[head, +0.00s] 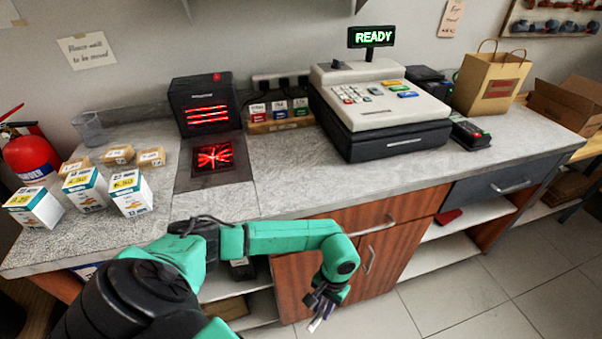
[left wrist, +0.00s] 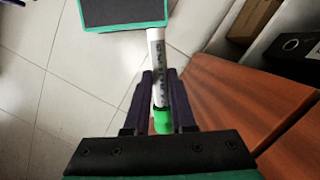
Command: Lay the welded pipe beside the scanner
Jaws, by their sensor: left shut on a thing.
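The scanner (head: 206,107) is a black box with glowing red lines on the counter, and a dark scan plate (head: 213,160) with a red pattern lies in front of it. My left gripper (head: 322,308) hangs low in front of the wooden cabinet doors, below counter height. In the left wrist view its fingers (left wrist: 161,98) are shut on a white pipe (left wrist: 157,50) with dark print and a green end (left wrist: 162,120). Only a small pale part of the pipe shows in the head view. My right gripper is not in view.
The cash register (head: 380,105) stands right of the scanner, with a paper bag (head: 488,83) beyond it. Several small boxes (head: 130,192) and a clear cup (head: 90,128) stand at the left. The counter (head: 285,175) is clear between scan plate and register. An open shelf (head: 455,219) is below.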

